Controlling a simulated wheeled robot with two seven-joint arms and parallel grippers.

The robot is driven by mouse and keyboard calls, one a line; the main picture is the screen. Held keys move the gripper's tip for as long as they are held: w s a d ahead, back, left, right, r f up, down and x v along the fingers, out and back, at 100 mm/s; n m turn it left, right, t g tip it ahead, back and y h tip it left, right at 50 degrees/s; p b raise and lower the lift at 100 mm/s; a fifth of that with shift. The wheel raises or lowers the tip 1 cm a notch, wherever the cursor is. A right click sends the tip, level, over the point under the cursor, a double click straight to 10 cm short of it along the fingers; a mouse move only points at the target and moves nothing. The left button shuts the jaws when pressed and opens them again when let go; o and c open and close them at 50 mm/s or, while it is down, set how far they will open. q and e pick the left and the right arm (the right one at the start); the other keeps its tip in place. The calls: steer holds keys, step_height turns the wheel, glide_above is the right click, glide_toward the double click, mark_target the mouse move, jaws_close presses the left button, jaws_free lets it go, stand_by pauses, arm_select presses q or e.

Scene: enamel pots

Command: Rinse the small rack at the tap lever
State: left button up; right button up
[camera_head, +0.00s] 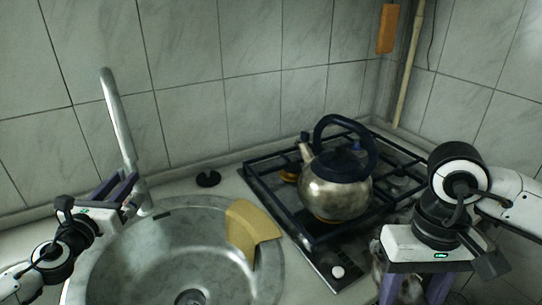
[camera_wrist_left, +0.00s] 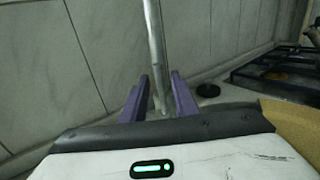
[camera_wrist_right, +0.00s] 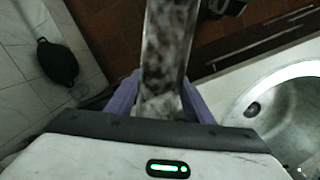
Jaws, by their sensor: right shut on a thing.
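The tap (camera_head: 119,122) is a tall grey metal pipe behind the sink; no separate lever can be made out. My left gripper (camera_head: 118,188) is at the foot of the tap. In the left wrist view its purple fingers (camera_wrist_left: 160,98) are apart, one either side of the pipe (camera_wrist_left: 155,45), with gaps beside it. My right gripper (camera_head: 413,288) is low at the right, in front of the hob. It is shut on a mottled grey piece, seemingly the small rack (camera_wrist_right: 165,55), which stretches away from the fingers. Its lower part is cut off in the head view.
The round metal sink (camera_head: 140,250) has a yellow cloth (camera_head: 250,228) over its right rim. A black plug (camera_head: 208,179) lies behind it. A steel kettle (camera_head: 335,188) stands on the gas hob (camera_head: 270,190). Tiled walls close the back and right.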

arm_select(q)
steer(key=shift+w, duration=0.5)
jaws_close()
stand_by(1.2)
